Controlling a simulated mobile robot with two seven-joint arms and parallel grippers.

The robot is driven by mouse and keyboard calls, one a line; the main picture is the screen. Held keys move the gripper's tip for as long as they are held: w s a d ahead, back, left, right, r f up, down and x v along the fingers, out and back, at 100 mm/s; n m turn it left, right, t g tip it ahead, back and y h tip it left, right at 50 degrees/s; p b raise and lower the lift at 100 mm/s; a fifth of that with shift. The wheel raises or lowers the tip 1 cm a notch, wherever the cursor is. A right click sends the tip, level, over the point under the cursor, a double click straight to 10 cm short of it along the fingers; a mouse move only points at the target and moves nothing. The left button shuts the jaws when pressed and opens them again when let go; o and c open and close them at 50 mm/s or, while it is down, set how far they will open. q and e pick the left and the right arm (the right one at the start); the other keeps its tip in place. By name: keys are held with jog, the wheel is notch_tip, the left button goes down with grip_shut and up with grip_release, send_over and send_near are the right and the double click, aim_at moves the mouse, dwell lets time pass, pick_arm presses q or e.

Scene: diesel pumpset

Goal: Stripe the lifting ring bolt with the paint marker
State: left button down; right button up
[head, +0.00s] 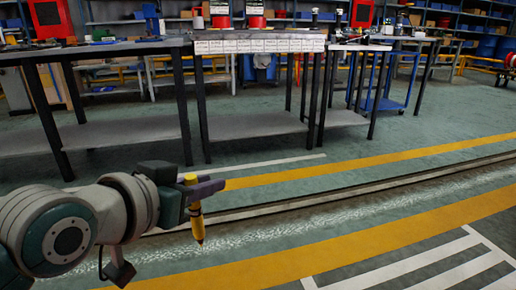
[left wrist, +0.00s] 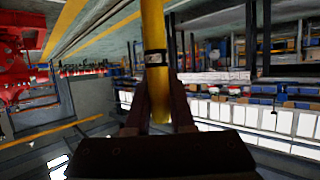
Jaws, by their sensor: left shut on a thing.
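The yellow paint marker (head: 196,218) hangs tip down in my left gripper (head: 200,188), with a dark tip at its lower end. The gripper is shut on it and holds it in the air above the floor. In the left wrist view the marker (left wrist: 154,60) stands between the fingers and shows a dark band with a light label. I cannot make out the lifting ring bolt in either view. My right gripper is not in view.
Workbenches with dark legs (head: 184,110) stand across the back, carrying a row of white labels (head: 260,45) and red items. Red machinery (left wrist: 18,60) shows at the left of the wrist view. The green floor with yellow lines (head: 400,230) is clear ahead.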

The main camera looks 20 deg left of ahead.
pick_arm(q)
jog(key=d+f+b, duration=0.3)
jog(key=f+b, duration=0.3)
jog(key=f, duration=0.4)
jog(key=s+d+f+m+h+b, duration=0.1)
jog(key=d+f+b, duration=0.2)
jog(key=f+b, duration=0.4)
jog(key=s+d+f+b, duration=0.1)
jog(key=d+f+b, duration=0.2)
jog(key=f+b, duration=0.4)
notch_tip(320, 180, down, 7)
jog(key=shift+s+r+m+h, duration=0.2)
jog(key=shift+s+m+h, duration=0.1)
jog(key=shift+h, duration=0.1)
jog(key=shift+r, duration=0.1)
notch_tip(320, 180, down, 5)
jog(key=b, duration=0.3)
jog(key=shift+r, duration=0.15)
jog(key=shift+w, duration=0.25)
jog(key=shift+f, duration=0.2)
jog(key=shift+s+d, duration=0.15)
jog(key=shift+s, duration=0.45)
